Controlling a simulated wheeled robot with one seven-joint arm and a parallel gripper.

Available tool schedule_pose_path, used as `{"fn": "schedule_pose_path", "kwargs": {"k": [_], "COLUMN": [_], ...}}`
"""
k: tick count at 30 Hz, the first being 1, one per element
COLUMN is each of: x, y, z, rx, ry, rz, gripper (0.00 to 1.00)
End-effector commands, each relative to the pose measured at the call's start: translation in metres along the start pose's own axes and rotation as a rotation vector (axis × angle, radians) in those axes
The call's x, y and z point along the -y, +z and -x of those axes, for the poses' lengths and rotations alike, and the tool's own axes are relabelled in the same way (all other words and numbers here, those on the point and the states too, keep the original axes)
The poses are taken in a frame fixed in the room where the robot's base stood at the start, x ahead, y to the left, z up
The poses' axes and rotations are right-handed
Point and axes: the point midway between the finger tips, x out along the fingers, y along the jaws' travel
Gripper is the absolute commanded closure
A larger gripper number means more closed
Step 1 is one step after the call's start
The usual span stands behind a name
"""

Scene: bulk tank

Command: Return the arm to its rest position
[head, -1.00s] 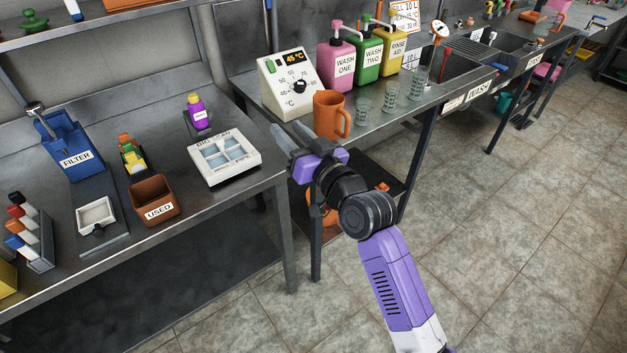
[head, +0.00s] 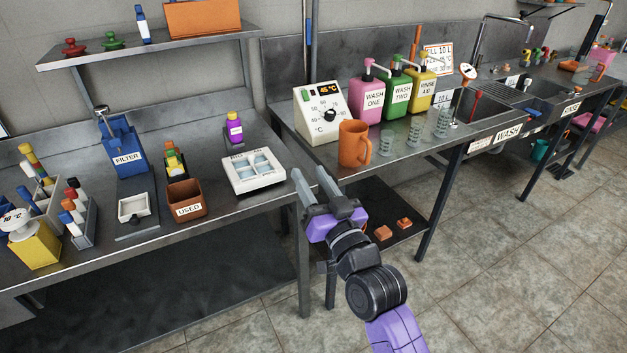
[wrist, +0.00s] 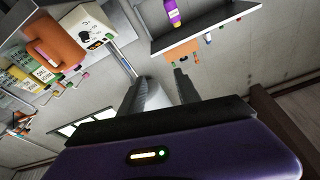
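My gripper (head: 315,190) is in front of the gap between the two benches, with its fingers pointing up and away from me. The two fingers are spread apart with nothing between them, and they also show in the wrist view (wrist: 157,80). My purple arm runs down to the bottom of the head view. The white four-compartment tray (head: 253,171) is just left of the fingers, and the orange mug (head: 354,144) is just right of and beyond them.
A white temperature box (head: 318,112), several pump bottles (head: 400,95) and glass beakers stand on the right bench. The left bench holds the blue FILTER stand (head: 123,145), the brown USED bin (head: 187,198) and a purple bottle (head: 235,127). Open tiled floor (head: 480,260) lies right.

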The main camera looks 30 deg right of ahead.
Motion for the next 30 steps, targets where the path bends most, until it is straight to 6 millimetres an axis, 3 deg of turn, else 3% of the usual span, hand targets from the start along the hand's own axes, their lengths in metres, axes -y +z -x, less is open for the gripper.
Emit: {"fn": "schedule_pose_path", "kwargs": {"k": [11,15,18,23,30], "x": [-0.001,-0.004,-0.01,-0.009,0.0], "y": [-0.002,-0.029,-0.035,-0.025,-0.001], "z": [0.0,0.004,0.03,0.08,0.175], "rx": [-0.009,-0.078,-0.112,-0.11,-0.04], "ry": [0.001,0.013,0.049,0.092,0.144], "rz": [-0.002,0.018,0.022,0.017,0.033], "gripper": [0.61,0.61,0.61,0.61,0.61]}}
